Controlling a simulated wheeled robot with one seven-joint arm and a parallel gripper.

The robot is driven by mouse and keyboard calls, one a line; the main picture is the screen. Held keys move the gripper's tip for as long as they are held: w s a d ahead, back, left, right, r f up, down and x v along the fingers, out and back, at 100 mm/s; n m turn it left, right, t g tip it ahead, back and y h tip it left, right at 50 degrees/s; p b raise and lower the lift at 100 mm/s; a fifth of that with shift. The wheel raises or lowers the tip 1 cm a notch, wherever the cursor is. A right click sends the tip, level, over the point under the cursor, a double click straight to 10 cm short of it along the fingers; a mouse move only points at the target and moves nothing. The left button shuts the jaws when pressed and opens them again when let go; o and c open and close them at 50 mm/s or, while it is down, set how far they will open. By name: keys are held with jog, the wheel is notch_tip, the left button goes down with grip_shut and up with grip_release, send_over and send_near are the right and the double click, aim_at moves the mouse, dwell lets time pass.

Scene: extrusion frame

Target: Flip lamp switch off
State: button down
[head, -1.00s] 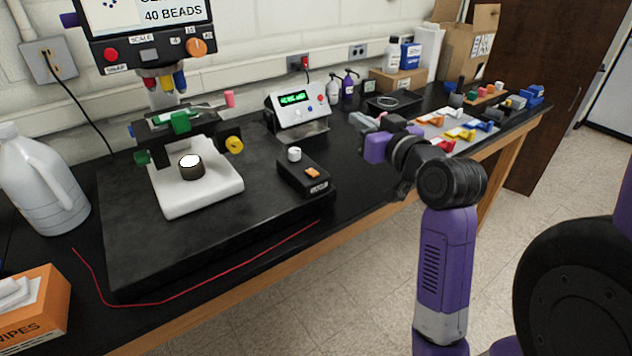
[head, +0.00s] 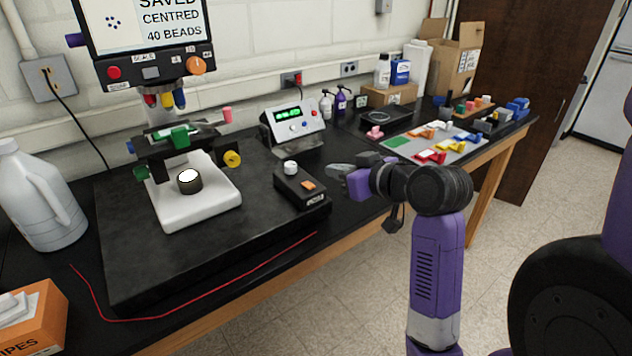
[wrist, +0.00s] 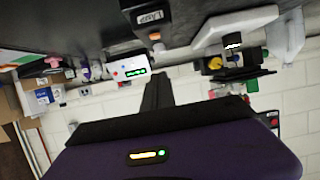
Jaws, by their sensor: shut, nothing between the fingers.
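The black lamp control box (head: 313,201) sits on the dark slab's right side. It carries an orange switch (head: 308,185) and a white knob (head: 290,167). The orange switch also shows upside down at the top of the wrist view (wrist: 155,36). The lamp (head: 190,177) on the white microscope base has a bright white top. My gripper (head: 337,170) is shut and empty, just right of the box and apart from it. Its dark fingers also show in the wrist view (wrist: 158,88). I cannot tell which way the switch is tipped.
The white microscope base (head: 215,205) is left of the box. A meter with a green display (head: 292,127) stands behind it. A red wire (head: 205,292) lies along the front. Coloured parts lie on a grey mat (head: 470,145) at right.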

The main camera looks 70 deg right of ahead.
send_over(308, 185)
jog(key=s, duration=0.3)
jog(key=f, duration=0.2)
jog(key=a+p, duration=0.1)
jog(key=shift+w+f, duration=0.25)
jog(key=shift+f, duration=0.15)
notch_tip(308, 185, down, 2)
jog(key=shift+d+f, duration=0.1)
jog(key=shift+f, duration=1.05)
jog(key=shift+f, duration=0.1)
